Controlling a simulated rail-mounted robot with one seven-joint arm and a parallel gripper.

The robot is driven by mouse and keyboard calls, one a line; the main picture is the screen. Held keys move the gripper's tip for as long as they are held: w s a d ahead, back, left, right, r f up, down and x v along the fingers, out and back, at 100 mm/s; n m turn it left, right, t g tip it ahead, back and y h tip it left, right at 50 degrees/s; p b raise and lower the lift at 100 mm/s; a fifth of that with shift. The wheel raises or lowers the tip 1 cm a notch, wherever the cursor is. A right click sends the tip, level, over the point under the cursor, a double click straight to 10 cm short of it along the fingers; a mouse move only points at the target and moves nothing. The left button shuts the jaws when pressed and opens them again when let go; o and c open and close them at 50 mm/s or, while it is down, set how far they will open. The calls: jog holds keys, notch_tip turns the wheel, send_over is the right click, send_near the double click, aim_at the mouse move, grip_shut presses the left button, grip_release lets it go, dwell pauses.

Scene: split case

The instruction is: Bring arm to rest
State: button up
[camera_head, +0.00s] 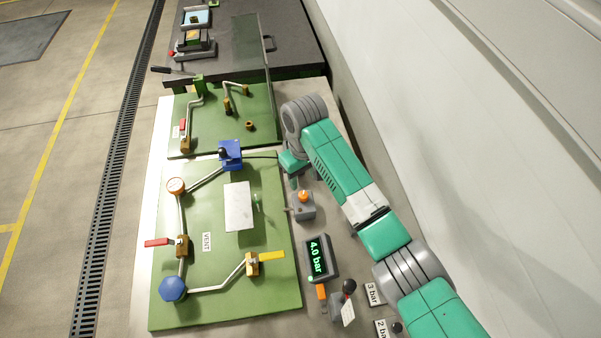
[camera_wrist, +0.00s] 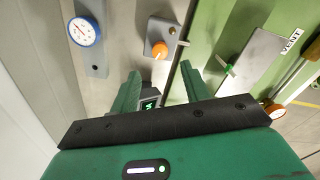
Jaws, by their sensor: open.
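My gripper (camera_head: 292,163) hangs at the end of my green and grey arm, above the strip right of the green panels in the head view. In the wrist view its two green fingers stand apart with nothing held between them, and my gripper (camera_wrist: 160,84) is open. A small lit display (camera_wrist: 149,104) shows beyond the fingers, partly hidden by the palm. The grey box with an orange knob (camera_wrist: 160,48) lies ahead of the fingertips, apart from them. The arm reaches from the lower right of the head view, bent at the elbow.
The near green panel (camera_head: 215,270) carries pipes, a red handle (camera_head: 156,242), a yellow handle (camera_head: 270,256) and a blue box (camera_head: 231,153). A "4.0 bar" display (camera_head: 318,255) stands to its right. A tall thin sheet (camera_head: 247,45) rises behind. The wall (camera_head: 440,110) is close on the right.

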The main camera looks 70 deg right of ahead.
dwell(0.3)
jog(key=w+a+r+n+t+h, duration=0.15)
jog(key=w+a+r+t, duration=0.25)
jog(key=w+a+r, duration=0.5)
jog(key=w+a+r+n+t+h, duration=0.1)
jog(key=w+a+r+n+t, duration=0.15)
jog(key=w+a+r, duration=0.6)
jog(key=w+a+r+n+t, duration=0.1)
jog(key=w+a+r+t, duration=0.25)
jog(key=a+r, duration=0.25)
jog(key=w+a+r+t, duration=0.2)
jog(key=a+r+t, duration=0.2)
jog(key=a+r, duration=0.3)
jog(key=s+a+r+n+t+y, duration=0.1)
jog(key=s+a+r+t, duration=0.5)
jog(key=s+r, duration=0.4)
jog(key=s+a+r+t+y, duration=0.2)
jog(key=s+a+r+t, duration=0.3)
jog(key=s+a+r, duration=0.55)
notch_tip(320, 180, up, 24)
jog(key=w+d+p, duration=0.1)
jog(key=w+p, duration=0.1)
jog(key=p, duration=2)
jog(key=shift+d+r+p, duration=0.15)
jog(key=shift+d+p, duration=0.15)
